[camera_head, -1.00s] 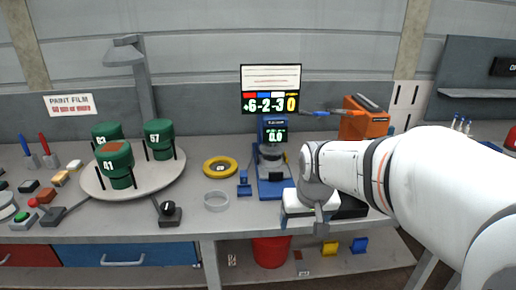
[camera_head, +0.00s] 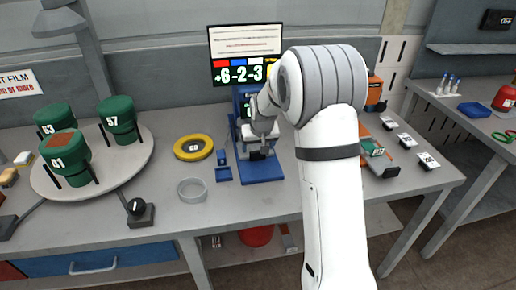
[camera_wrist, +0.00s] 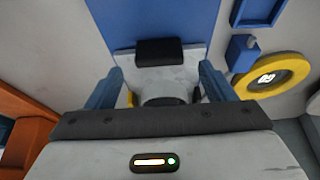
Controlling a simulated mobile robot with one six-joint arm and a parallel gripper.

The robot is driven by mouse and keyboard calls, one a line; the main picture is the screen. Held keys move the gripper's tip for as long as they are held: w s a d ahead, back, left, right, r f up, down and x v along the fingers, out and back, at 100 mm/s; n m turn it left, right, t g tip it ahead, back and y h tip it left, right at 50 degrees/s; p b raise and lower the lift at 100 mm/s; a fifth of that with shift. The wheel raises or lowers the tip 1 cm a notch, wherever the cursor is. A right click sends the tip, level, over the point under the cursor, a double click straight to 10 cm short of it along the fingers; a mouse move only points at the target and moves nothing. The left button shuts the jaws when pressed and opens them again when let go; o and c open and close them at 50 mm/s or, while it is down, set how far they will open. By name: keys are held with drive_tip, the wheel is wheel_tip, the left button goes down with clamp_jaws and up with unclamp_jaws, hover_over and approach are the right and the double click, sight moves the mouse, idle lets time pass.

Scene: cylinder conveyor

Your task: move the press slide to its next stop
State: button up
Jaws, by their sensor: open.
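The press (camera_head: 262,172) is a blue stand on the bench below the display board; its blue base also shows in the wrist view (camera_wrist: 165,22). My gripper (camera_head: 260,150) is in front of the press and over its base, hiding much of the middle. In the wrist view my gripper (camera_wrist: 160,90) is open, its blue fingers apart at left and right. A grey part with a black block (camera_wrist: 160,52) shows between and beyond them; I cannot tell whether this is the slide. Contact is not visible.
A yellow ring (camera_head: 193,147), a clear ring (camera_head: 192,190) and a small blue holder (camera_head: 222,172) lie left of the press. A round turntable (camera_head: 140,160) carries green canisters. A display board (camera_head: 245,45) stands behind. Labelled black blocks (camera_head: 407,141) lie on the right.

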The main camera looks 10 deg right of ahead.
sight(258, 152)
drive_tip(key=shift+x, duration=1.65)
drive_tip(key=c, duration=1.4)
drive_tip(key=shift+s, duration=0.15)
